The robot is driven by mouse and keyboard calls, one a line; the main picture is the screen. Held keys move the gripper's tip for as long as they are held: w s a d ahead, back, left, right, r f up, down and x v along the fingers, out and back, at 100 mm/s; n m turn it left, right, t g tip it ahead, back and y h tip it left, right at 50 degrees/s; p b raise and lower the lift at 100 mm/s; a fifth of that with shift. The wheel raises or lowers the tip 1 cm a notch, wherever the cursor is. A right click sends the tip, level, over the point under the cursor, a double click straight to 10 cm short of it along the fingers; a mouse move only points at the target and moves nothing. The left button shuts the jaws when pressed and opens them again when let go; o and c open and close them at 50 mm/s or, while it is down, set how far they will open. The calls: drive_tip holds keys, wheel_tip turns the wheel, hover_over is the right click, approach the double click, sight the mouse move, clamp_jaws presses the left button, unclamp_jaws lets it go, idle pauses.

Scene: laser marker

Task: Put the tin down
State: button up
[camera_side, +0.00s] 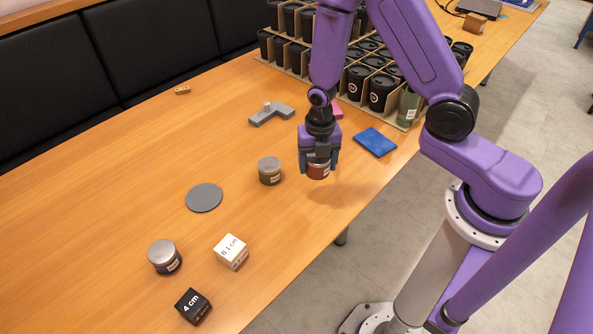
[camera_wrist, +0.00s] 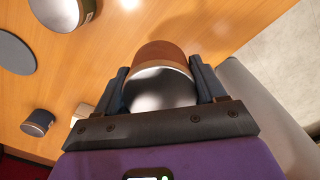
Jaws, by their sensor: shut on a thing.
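My gripper (camera_side: 319,158) points down near the front edge of the wooden table. It is shut on a tin (camera_side: 318,171) with a reddish-brown side. In the wrist view the tin (camera_wrist: 160,58) sits between the two dark fingers, its silver lid towards the camera. A second tin (camera_side: 269,171) with a grey lid stands to the left of my gripper. A third tin (camera_side: 164,256), dark with a silver lid, stands at the front left.
A grey disc (camera_side: 204,198) lies flat left of the second tin. A white cube (camera_side: 231,252) and a black cube (camera_side: 193,306) sit near the front edge. A grey angled block (camera_side: 270,114) and a blue pad (camera_side: 375,142) lie behind. Crates of black cups (camera_side: 357,82) fill the back.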

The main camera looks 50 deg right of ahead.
drive_tip(key=w+a+r+m, duration=0.1)
drive_tip(key=w+a+r, duration=0.15)
drive_tip(key=a, duration=0.45)
drive_tip(key=w+a+r, duration=0.2)
drive_tip(key=w+a, duration=0.2)
drive_tip(key=a, duration=0.2)
hover_over(219, 196)
wheel_tip(219, 196, down, 10)
drive_tip(key=shift+s+r, duration=0.1)
drive_tip(key=shift+s, duration=0.05)
drive_tip(key=shift+f, duration=0.2)
drive_tip(key=shift+w+f, duration=0.2)
drive_tip(key=shift+f, duration=1.35)
drive_tip(key=shift+f, duration=0.15)
drive_tip(key=o, duration=1.2)
